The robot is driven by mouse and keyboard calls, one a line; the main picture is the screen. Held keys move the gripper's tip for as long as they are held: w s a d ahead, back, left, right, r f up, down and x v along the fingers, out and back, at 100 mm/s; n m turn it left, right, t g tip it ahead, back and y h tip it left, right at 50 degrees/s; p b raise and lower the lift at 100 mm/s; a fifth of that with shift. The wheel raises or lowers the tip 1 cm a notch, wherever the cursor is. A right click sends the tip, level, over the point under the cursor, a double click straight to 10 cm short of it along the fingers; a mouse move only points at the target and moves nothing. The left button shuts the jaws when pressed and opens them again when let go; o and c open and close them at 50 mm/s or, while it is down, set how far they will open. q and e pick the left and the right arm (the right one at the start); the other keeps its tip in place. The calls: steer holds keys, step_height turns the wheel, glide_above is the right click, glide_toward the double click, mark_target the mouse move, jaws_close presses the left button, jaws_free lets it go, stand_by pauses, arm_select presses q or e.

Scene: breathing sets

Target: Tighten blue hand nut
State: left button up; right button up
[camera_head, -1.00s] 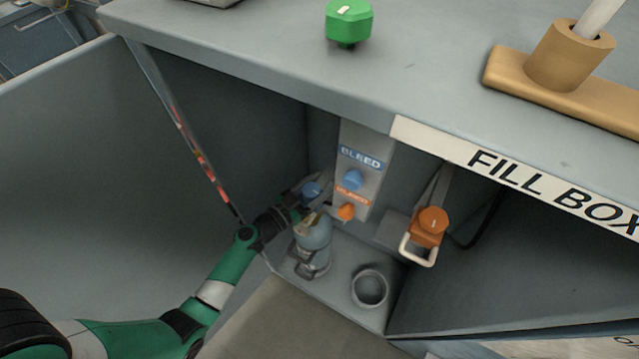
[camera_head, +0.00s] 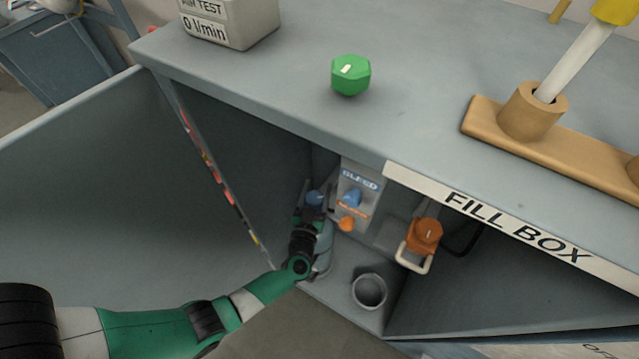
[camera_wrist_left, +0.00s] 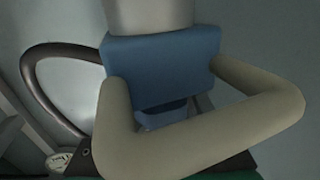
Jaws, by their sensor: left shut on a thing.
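The blue hand nut (camera_head: 315,198) sits at the top of the bottle area inside the box, left of the bleed panel. My left gripper (camera_head: 313,211) reaches it from below, and its fingers cover part of it. In the left wrist view the nut (camera_wrist_left: 160,62) is a blue block with a grey cylinder above it. The grey-blue bottle (camera_head: 326,248) is largely hidden behind my wrist. My right gripper is not in view.
The bleed panel (camera_head: 361,178) carries a blue knob (camera_head: 352,197) and an orange knob (camera_head: 347,224). An orange valve (camera_head: 427,235) with a pale handle and an empty round holder (camera_head: 369,291) are to the right. A dark hose (camera_wrist_left: 55,62) curves beside the nut.

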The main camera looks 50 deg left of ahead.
mark_target(307, 195)
arm_select(q)
steer(key=shift+a+n+g+y, duration=0.1)
steer(key=shift+n+g+y, duration=0.8)
steer(key=shift+g+y, duration=0.1)
steer(key=shift+s+a+f+n+g+y+b, duration=0.15)
steer(key=shift+n+g+y+b, duration=0.1)
steer(key=shift+n+g+y, duration=0.3)
steer(key=shift+s+n+g+y+b, duration=0.1)
steer(key=shift+n+g+y+b, duration=0.2)
steer(key=shift+g, duration=0.35)
steer(key=n+g+b, duration=0.3)
steer(key=g+b, duration=0.1)
steer(key=b, duration=0.1)
steer(key=s+n+g+y+b, duration=0.1)
steer(key=n+g+b, duration=0.2)
steer(key=g+b, duration=0.1)
steer(key=s+n+g+y+b, duration=0.1)
steer(key=n+g+b, duration=0.2)
steer(key=g+b, duration=0.2)
steer(key=shift+s+a+f+b, duration=0.2)
steer(key=shift+a+f+b, duration=0.05)
steer(key=shift+b, duration=0.1)
steer(key=shift+s+r+n+g+b, duration=0.15)
steer(key=shift+r+n+g+b, duration=0.15)
steer(key=shift+g+b, duration=0.4)
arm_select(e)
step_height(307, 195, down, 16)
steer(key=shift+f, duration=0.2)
